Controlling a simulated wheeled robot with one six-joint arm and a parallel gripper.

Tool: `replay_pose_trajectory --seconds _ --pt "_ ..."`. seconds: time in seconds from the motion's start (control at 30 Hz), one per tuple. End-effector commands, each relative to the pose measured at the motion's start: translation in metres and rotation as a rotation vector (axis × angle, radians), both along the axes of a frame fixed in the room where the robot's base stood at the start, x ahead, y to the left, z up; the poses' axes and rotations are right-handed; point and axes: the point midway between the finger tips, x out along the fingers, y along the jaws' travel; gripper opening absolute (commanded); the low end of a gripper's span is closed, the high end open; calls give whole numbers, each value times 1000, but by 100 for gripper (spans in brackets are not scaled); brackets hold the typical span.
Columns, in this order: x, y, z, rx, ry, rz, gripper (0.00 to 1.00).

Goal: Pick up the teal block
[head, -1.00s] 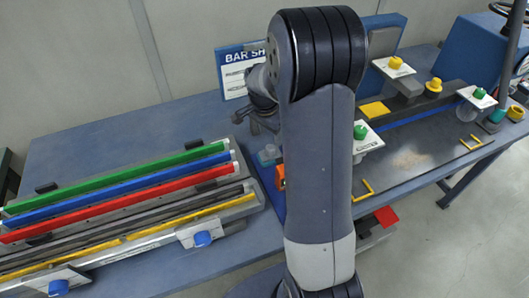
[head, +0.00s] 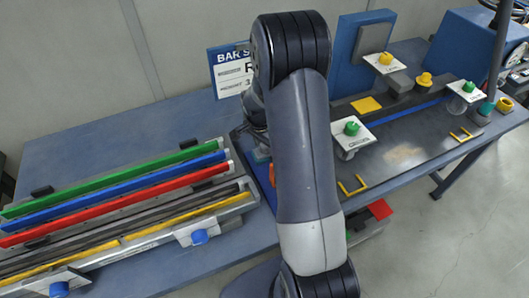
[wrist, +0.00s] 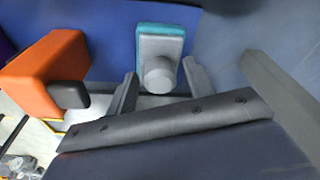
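The teal block (wrist: 162,30) is in the wrist view, top centre, on a dark blue surface. It carries a grey plate with a round grey knob (wrist: 158,75). My gripper (wrist: 161,87) is open. Its two grey fingers stand to the left and right of the knob, and gaps show between them and it. No hold is seen. In the head view my arm and gripper cover most of the block's place.
An orange block (wrist: 45,72) with a dark knob lies left of my gripper in the wrist view. In the head view a rack of coloured bars (head: 120,205) fills the left bench. A green-knobbed fixture (head: 352,130) stands right of my arm.

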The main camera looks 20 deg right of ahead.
Motion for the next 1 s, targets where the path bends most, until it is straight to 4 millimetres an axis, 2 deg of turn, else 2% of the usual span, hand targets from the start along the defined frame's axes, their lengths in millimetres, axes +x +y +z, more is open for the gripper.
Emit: replay_pose_trajectory --seconds 0.07,0.53,0.83,1.0 --pt "0 0 0 0 0 0 43" --pt "0 0 0 0 0 0 5" --pt "1 0 5 0 -2 0 4" --pt "1 0 27 -1 -6 -1 4"
